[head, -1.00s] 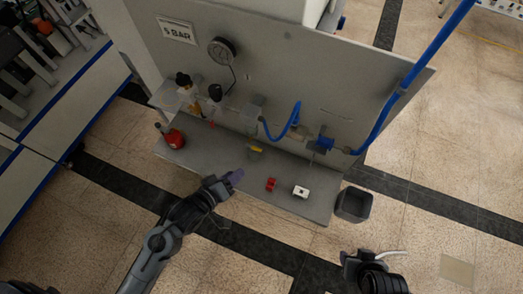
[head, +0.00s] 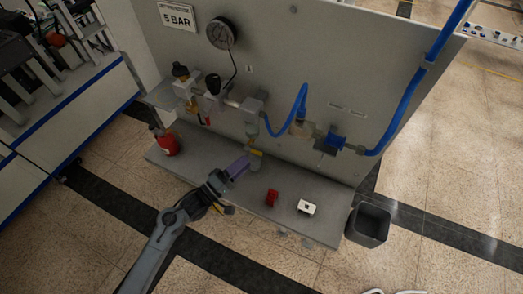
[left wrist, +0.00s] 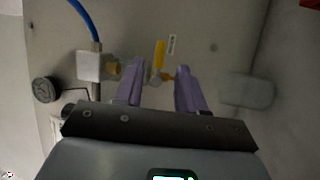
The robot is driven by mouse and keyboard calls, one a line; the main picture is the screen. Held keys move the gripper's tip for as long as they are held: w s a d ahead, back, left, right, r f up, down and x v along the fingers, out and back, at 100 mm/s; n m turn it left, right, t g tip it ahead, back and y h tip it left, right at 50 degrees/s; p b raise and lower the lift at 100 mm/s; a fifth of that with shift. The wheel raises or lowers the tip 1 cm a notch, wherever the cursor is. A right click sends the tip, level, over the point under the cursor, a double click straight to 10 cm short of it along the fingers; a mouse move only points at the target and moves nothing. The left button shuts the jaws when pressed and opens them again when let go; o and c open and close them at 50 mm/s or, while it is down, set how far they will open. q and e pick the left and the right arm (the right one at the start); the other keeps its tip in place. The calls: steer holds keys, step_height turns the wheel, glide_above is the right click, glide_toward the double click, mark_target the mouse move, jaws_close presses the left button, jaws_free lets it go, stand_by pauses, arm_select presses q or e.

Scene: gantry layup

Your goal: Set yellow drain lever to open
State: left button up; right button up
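The yellow drain lever (head: 256,152) sits low on the grey panel, under the pipe fittings, just above the shelf. In the left wrist view the lever (left wrist: 159,55) stands roughly upright in the picture, between and beyond my two purple fingers. My left gripper (head: 240,166) is close to it in the head view, from the lower left. In the left wrist view the left gripper (left wrist: 161,78) is open, with a clear gap between its fingers; contact with the lever cannot be made out. My right gripper is out of view.
The panel holds a gauge (head: 221,33), fittings and blue hoses (head: 405,100). On the shelf (head: 325,225) are a red can (head: 165,142), a red block (head: 271,197) and a white block (head: 306,207). A grey bin (head: 369,224) stands right of the shelf.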

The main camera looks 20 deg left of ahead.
mark_target(253, 151)
arm_select(q)
steer(key=x, duration=0.8)
steer(key=shift+w+d+r+p, duration=0.2)
steer(key=shift+w+p, duration=0.1)
steer(key=shift+c, duration=0.2)
jaws_close()
